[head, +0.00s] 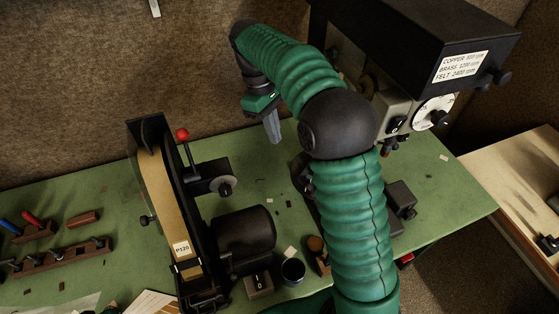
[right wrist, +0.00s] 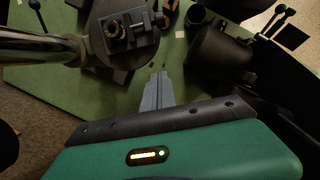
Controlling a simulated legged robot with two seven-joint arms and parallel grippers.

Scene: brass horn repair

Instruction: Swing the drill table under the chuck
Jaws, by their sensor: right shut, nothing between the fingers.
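The drill press stands at the upper right in the head view, with a black belt cover (head: 430,40) and a white dial (head: 433,112). My green right arm hides its column and most of its lower part there. In the right wrist view the dark drill table (right wrist: 98,68) shows beside the shiny column (right wrist: 40,47), with a small vise (right wrist: 132,38) on it. I cannot make out the chuck in either view. My right gripper (head: 274,128) is shut and empty, fingers pointing down; in the right wrist view its fingertips (right wrist: 158,80) are apart from the table. My left gripper is out of view.
A belt sander (head: 172,205) with a red-knobbed lever and a dark motor (head: 245,232) stands left of my arm. A dark cup (head: 292,270) is near the motor. A tool rack (head: 62,258) lies at the left. The green bench (head: 262,165) is mostly clear behind the sander.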

